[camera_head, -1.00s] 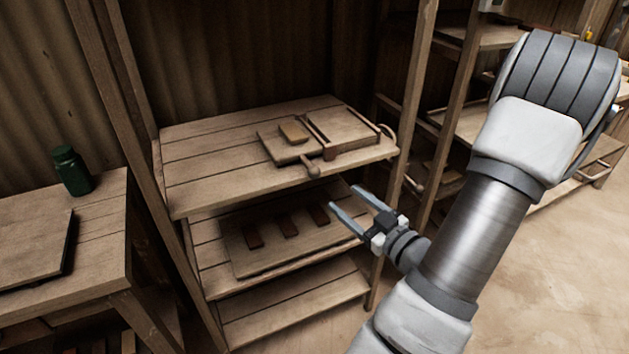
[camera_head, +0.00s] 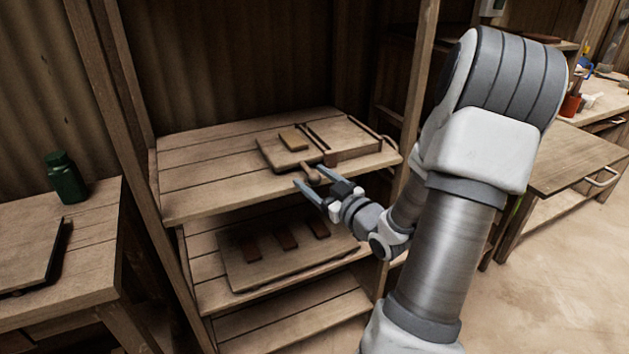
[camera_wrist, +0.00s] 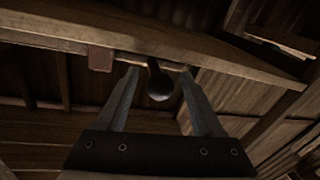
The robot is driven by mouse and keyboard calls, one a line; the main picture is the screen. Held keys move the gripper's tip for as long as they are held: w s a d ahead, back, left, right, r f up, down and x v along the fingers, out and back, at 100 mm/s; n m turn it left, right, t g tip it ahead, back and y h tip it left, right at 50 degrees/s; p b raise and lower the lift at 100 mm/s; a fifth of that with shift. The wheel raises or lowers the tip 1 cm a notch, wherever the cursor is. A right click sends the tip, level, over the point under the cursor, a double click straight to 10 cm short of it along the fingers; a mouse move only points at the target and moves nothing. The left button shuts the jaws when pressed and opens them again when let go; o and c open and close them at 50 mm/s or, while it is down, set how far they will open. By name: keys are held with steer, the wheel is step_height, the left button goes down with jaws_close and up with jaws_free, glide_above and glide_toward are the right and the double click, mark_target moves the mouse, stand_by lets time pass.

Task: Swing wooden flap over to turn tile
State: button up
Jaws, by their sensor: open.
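The wooden press lies on the top shelf. Its flap (camera_head: 279,152) lies at the left, with a small tan tile (camera_head: 294,139) on it. A framed wooden bed (camera_head: 347,139) is beside it on the right. A knobbed handle (camera_head: 309,174) sticks out from the flap toward the shelf's front edge. My gripper (camera_head: 309,178) is open at that edge, close to the knob. In the wrist view the dark round knob (camera_wrist: 160,84) shows between the two open fingers (camera_wrist: 158,100). I cannot tell whether either finger touches it.
The top shelf (camera_head: 210,186) has free room left of the press. A lower shelf holds a board (camera_head: 290,267) with several reddish-brown tiles. A shelf post (camera_head: 413,80) stands right of the press. A green bottle (camera_head: 66,178) stands on the left table (camera_head: 95,230).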

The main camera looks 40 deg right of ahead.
jaws_close()
stand_by(0.3)
stand_by(1.1)
